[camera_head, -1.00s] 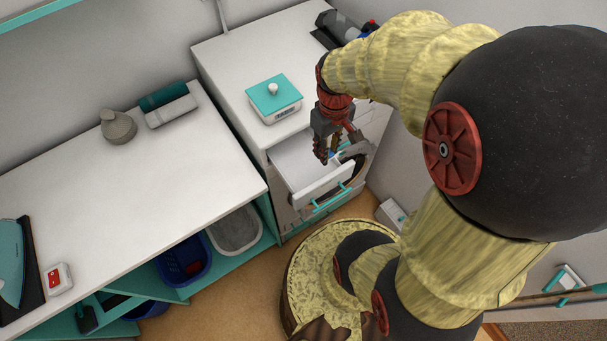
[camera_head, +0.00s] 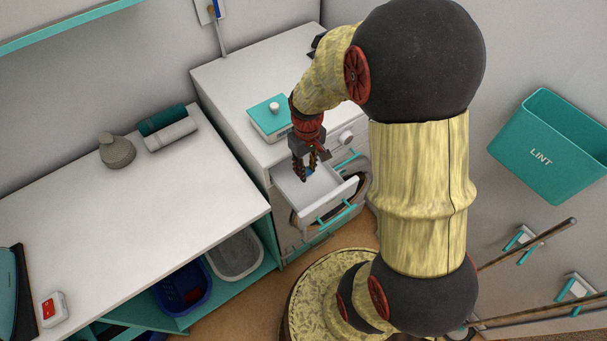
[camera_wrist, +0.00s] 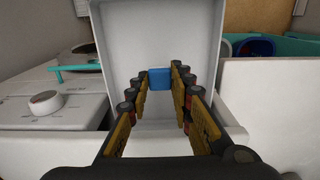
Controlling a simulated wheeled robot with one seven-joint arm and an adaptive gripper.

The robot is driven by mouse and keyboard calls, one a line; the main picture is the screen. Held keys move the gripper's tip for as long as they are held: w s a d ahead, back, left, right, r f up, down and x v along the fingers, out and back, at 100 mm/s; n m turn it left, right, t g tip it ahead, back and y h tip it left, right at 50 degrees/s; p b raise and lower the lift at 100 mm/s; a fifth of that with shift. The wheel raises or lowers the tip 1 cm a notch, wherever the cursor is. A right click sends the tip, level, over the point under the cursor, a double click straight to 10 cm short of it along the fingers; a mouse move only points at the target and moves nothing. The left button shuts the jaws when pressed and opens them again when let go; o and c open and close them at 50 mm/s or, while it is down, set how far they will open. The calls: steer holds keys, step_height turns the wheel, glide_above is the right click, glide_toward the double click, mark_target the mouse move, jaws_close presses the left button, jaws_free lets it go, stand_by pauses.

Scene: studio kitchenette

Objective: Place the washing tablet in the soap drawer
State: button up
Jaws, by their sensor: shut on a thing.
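The washing tablet (camera_wrist: 159,78) is a small blue block between the fingertips of my gripper (camera_wrist: 159,82) in the wrist view. The pale drawer interior (camera_wrist: 152,35) fills the middle of the wrist view behind the tablet. My gripper is shut on the tablet. I cannot tell whether the tablet touches the drawer floor.
The drawer belongs to a white washing machine with a knob (camera_head: 346,138). A teal-lidded box (camera_head: 268,118) stands on its top, close to my wrist. A white counter (camera_head: 130,210) is at left, with baskets (camera_head: 236,255) below. A teal lint bin (camera_head: 552,145) hangs at right.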

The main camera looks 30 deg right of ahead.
steer(key=shift+w+f, duration=0.45)
steer(key=shift+f, duration=0.15)
steer(key=shift+w+f, duration=0.3)
steer(key=shift+f, duration=0.25)
steer(key=shift+f+b, duration=0.35)
steer(key=shift+f, duration=0.9)
steer(key=shift+f, duration=0.1)
steer(key=shift+f, duration=0.15)
steer(key=o, duration=0.8)
steer(key=shift+o, duration=0.6)
